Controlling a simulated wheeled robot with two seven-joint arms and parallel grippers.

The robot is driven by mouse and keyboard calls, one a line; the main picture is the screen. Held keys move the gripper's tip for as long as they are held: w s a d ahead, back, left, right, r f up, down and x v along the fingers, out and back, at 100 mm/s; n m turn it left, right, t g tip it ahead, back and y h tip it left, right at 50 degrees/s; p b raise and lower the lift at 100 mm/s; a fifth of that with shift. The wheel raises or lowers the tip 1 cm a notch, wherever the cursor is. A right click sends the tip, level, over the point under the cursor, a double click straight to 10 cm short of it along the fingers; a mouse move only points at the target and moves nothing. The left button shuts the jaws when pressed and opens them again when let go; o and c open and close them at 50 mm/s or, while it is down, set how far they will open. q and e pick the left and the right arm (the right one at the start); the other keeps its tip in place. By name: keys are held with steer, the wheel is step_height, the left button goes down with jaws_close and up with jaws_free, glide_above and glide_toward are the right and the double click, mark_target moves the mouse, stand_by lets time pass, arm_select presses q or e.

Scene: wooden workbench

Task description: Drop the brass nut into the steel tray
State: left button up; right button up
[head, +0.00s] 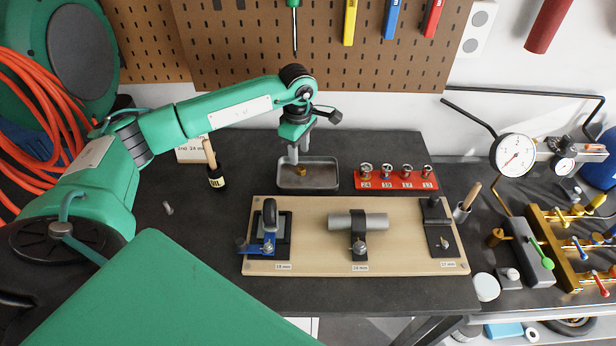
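The steel tray (330,187) is a shallow grey rectangular tray near the back of the bench. The small brass nut (302,171) shows inside the tray's outline, toward its left half. I cannot tell for sure whether it rests on the tray floor. My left gripper (300,152) points down over the tray's back left part, just above the nut. Its fingers are apart and the nut shows below them, not between them. My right gripper is not in view.
Right of the tray is a red socket holder (396,184). In front is a wooden fixture board (305,262) with clamps and a grey cylinder (358,222). A dark bottle with a brush (216,180) stands left of the tray. A small metal piece (168,208) lies farther left.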

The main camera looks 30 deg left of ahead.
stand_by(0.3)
arm_select(q)
steer(key=shift+r, duration=0.3)
step_height(320, 180, up, 13)
steer(key=b, duration=0.4)
steer(key=shift+r, duration=0.1)
